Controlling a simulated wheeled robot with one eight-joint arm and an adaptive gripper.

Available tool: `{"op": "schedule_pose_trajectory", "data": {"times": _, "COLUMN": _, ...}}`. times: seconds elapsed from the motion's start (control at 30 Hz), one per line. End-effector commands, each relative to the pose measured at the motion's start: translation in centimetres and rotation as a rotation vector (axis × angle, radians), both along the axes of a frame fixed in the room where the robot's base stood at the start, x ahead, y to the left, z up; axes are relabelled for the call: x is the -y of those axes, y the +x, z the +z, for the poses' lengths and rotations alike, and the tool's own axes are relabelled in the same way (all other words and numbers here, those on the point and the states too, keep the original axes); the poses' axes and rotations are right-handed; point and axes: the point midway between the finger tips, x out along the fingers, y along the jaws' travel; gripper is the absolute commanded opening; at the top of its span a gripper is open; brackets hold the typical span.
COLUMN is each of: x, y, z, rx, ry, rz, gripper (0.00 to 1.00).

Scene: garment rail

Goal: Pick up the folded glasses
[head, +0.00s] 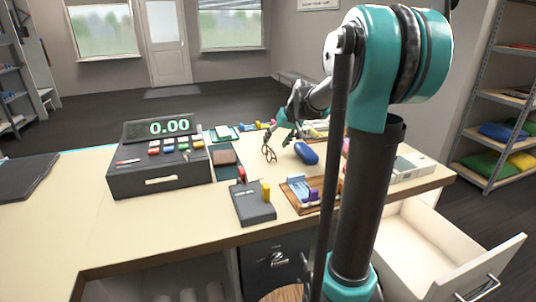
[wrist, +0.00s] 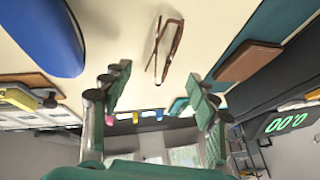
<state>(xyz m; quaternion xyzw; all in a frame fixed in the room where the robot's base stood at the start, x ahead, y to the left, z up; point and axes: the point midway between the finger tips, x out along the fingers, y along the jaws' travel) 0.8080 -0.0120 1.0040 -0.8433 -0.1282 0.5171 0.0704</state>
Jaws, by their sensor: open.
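The folded glasses (head: 269,153) have thin brown frames and are on the desk, left of the blue oval object. In the wrist view the glasses (wrist: 168,48) appear at upper centre, beyond the fingertips and roughly in line with the gap between them. My gripper (head: 282,136) is open, with teal fingers, just above and beside the glasses in the head view. In the wrist view my gripper (wrist: 157,95) shows its two fingers spread wide with nothing between them. Whether a finger touches the glasses I cannot tell.
The blue oval object (head: 306,153) lies close on the right. A brown wallet (head: 223,157) and a cash register (head: 160,164) are on the left. A dark card terminal (head: 252,204) and a wooden tray (head: 296,205) stand nearer. An open drawer (head: 440,238) juts out at right.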

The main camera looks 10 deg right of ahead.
Motion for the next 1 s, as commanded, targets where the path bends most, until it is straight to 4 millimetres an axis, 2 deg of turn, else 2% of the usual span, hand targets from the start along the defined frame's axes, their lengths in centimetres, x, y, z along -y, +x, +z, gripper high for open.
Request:
{"op": "schedule_pose_trajectory", "data": {"times": 0.3, "x": -0.8, "y": 1.9, "z": -3.4, "rx": 0.0, "ry": 0.0, "rz": 0.001, "gripper": 0.59}}
{"op": "schedule_pose_trajectory", "data": {"times": 0.57, "x": -0.9, "y": 2.0, "z": -3.6, "rx": 0.0, "ry": 0.0, "rz": 0.0, "gripper": 0.59}}
{"op": "schedule_pose_trajectory", "data": {"times": 0.93, "x": -0.9, "y": 2.0, "z": -3.6, "rx": 0.0, "ry": 0.0, "rz": 0.0, "gripper": 0.16}}
{"op": "schedule_pose_trajectory", "data": {"times": 1.0, "x": -0.9, "y": 2.0, "z": -3.6, "rx": 0.0, "ry": 0.0, "rz": 0.0, "gripper": 0.15}}
